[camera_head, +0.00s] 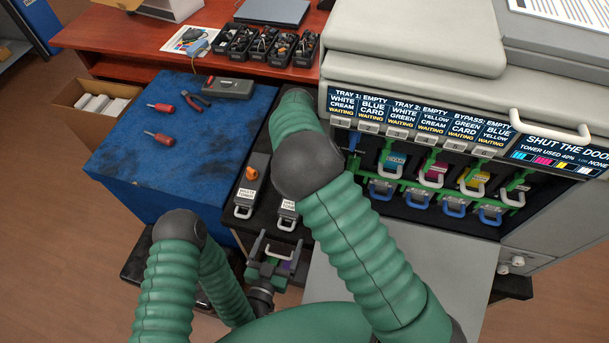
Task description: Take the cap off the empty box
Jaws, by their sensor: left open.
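A dark box (247,190) with a white label and a pale front handle lies on the black surface between the blue mat and the printer. The label text is too small to read, so I cannot tell which box is empty. My left gripper (278,246) is open, just in front of the boxes, near a pale handle with purple and green below it. My right gripper is hidden behind its own arm.
The printer (410,70) stands open at right, with coloured cartridges and blue handles in its green rack. The blue mat (200,150) holds red-handled tools and a grey case (228,87). Black trays (265,43) of small parts stand behind. A carton (75,105) is at left.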

